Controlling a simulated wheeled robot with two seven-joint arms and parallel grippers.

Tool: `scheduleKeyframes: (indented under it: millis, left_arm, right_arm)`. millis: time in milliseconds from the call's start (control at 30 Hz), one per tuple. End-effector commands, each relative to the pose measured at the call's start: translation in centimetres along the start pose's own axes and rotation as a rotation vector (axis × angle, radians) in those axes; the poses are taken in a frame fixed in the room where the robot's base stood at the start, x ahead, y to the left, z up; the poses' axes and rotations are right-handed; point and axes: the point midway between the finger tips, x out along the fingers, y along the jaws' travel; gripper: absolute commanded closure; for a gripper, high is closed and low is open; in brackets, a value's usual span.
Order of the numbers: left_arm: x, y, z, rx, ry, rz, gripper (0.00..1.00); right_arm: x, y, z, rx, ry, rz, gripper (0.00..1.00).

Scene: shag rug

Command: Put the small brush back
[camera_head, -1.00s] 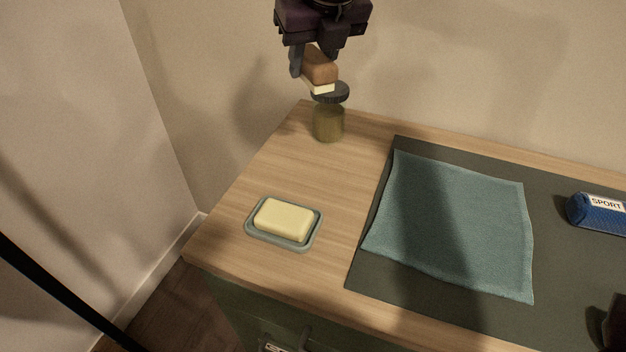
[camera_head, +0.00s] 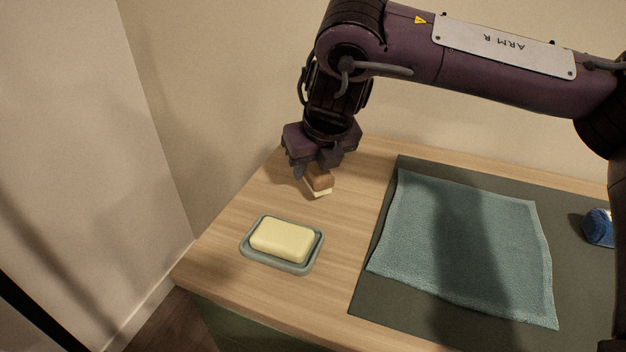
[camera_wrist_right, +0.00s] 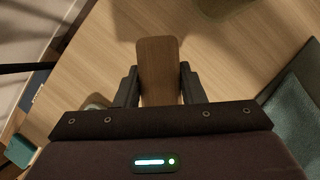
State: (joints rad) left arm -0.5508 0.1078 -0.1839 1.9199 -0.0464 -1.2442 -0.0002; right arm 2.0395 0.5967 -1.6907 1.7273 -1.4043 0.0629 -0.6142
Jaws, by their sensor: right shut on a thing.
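The small brush (camera_head: 319,184) has a brown wooden back and pale bristles that face down. My right gripper (camera_head: 316,174) is shut on it, with one finger on each side of the wooden back. The brush's back (camera_wrist_right: 158,70) also shows between the fingers in the right wrist view. It is low over the wooden counter (camera_head: 345,215), behind and to the right of the soap dish. I cannot tell whether the bristles touch the wood. My left gripper is not in view.
A grey dish (camera_head: 272,262) holds a pale soap bar (camera_head: 283,240) near the counter's front left. A teal cloth (camera_head: 460,250) lies on a dark mat (camera_head: 375,290) to the right. A blue item (camera_head: 598,228) is partly hidden by my arm. Bare wood surrounds the brush.

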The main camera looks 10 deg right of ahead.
Motion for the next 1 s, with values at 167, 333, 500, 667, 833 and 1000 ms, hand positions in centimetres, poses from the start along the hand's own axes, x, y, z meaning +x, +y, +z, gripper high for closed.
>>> scheduleKeyframes:
  millis: [167,333,500,667,833,1000]
  left_arm:
    - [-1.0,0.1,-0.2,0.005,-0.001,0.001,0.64]
    - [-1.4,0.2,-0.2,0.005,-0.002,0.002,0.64]
    - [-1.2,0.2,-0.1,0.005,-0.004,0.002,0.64]
    - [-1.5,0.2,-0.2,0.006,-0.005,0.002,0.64]
    - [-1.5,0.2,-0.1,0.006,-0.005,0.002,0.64]
    - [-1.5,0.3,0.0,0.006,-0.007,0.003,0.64]
  right_arm:
    - [2.6,0.0,-1.2,-0.001,0.002,0.000,0.82]
    - [2.8,0.0,-1.2,0.001,0.000,0.000,0.82]
    - [2.9,0.0,-1.3,0.000,0.001,0.001,0.82]
    - [3.0,0.0,-1.4,0.000,0.001,0.000,0.54]
    - [3.0,0.0,-1.4,0.000,0.001,0.000,0.42]
    - [3.0,0.0,-1.3,0.000,0.001,0.000,0.42]
